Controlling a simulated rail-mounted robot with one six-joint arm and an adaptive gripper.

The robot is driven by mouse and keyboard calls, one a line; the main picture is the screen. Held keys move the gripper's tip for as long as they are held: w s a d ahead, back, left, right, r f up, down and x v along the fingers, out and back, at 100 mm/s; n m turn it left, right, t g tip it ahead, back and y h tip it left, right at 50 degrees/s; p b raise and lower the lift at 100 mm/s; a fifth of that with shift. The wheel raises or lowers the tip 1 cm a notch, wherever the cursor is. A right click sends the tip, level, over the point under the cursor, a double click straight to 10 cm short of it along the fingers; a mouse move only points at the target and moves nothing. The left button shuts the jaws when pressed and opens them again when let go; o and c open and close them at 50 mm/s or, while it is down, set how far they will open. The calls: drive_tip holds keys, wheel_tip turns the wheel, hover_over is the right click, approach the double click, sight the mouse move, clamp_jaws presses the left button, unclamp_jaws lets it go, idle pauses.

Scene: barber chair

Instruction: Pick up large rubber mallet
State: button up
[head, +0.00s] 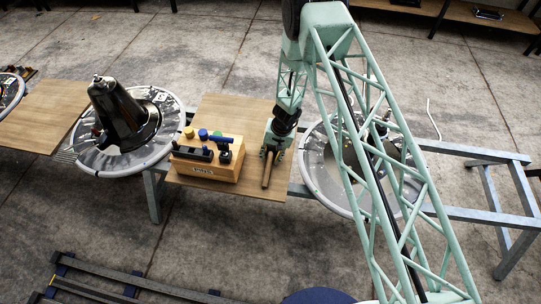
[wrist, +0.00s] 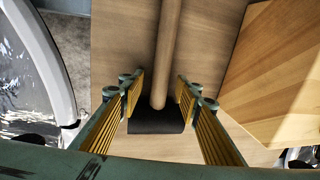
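The large rubber mallet has a round wooden handle (wrist: 167,50) and a black head (wrist: 157,120). It lies on a wooden board, and its handle also shows in the head view (head: 267,172). My gripper (head: 273,150) is over the mallet, with its head hidden beneath in that view. In the wrist view my gripper (wrist: 160,84) is open, with one ribbed yellow finger on each side of the handle near the head. A gap shows between each finger and the handle. I cannot tell how high the fingers are above the board.
A wooden block (head: 207,160) holding several tools stands left of the mallet; it also shows at right in the wrist view (wrist: 280,75). The board (head: 245,112) sits on a metal frame. Round rings with chrome and black parts (head: 127,120) flank it.

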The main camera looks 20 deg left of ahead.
drive_tip(key=shift+c, duration=0.6)
clamp_jaws()
drive_tip(key=shift+r, duration=0.2)
